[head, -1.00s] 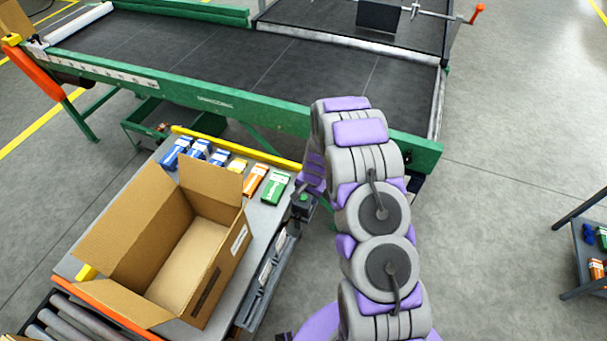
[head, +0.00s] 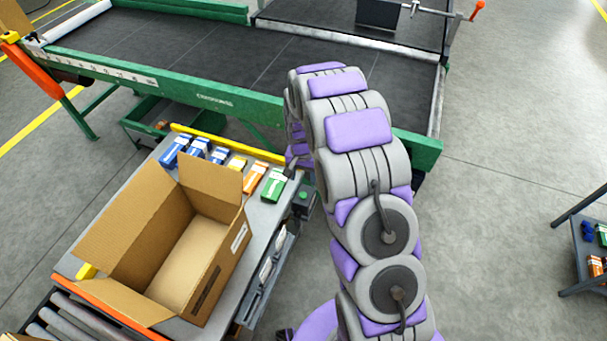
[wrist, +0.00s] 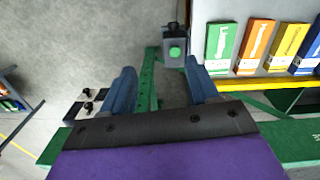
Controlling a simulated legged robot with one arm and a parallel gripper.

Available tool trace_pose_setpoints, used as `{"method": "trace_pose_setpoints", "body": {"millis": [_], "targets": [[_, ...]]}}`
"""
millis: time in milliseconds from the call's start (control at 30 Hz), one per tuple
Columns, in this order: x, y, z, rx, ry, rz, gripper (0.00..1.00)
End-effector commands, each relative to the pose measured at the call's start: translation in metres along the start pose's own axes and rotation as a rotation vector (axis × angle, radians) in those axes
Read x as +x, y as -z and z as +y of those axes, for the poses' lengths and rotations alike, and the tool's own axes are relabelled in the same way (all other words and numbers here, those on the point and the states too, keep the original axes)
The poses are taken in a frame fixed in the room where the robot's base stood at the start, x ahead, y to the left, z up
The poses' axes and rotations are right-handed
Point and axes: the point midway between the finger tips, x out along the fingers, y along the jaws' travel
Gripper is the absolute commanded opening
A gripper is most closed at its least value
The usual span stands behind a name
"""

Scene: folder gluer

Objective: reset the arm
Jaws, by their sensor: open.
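My gripper shows in the wrist view (wrist: 162,85) with its two blue-grey fingers spread apart and nothing between them. Past the fingertips is a grey post with a green button (wrist: 174,52), seen against the floor. In the head view my grey and purple arm arches up from the bottom and bends over toward the table's right edge. There the gripper end is mostly hidden behind the arm, close to the green carton (head: 273,184) and the button box (head: 304,200).
An open, empty cardboard box (head: 205,245) stands on the grey table, with several small cartons along its back edge by a yellow rail (head: 225,145). The green-framed conveyor (head: 215,101) runs behind. A shelf (head: 578,250) stands far right. Floor between is clear.

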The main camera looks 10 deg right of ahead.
Motion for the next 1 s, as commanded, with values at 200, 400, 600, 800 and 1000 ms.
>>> {"method": "trace_pose_setpoints", "body": {"millis": [200, 400, 600, 800, 1000], "targets": [[0.000, 0.000, 0.000, 0.000, 0.000, -0.001, 0.60], [0.000, 0.000, 0.000, 0.000, 0.001, -0.001, 0.60], [-0.017, -0.007, 0.004, -0.015, 0.001, -0.001, 0.60], [-0.071, -0.037, 0.022, -0.073, -0.007, -0.014, 0.60], [-0.124, -0.079, 0.047, -0.145, -0.015, -0.035, 0.60]]}}
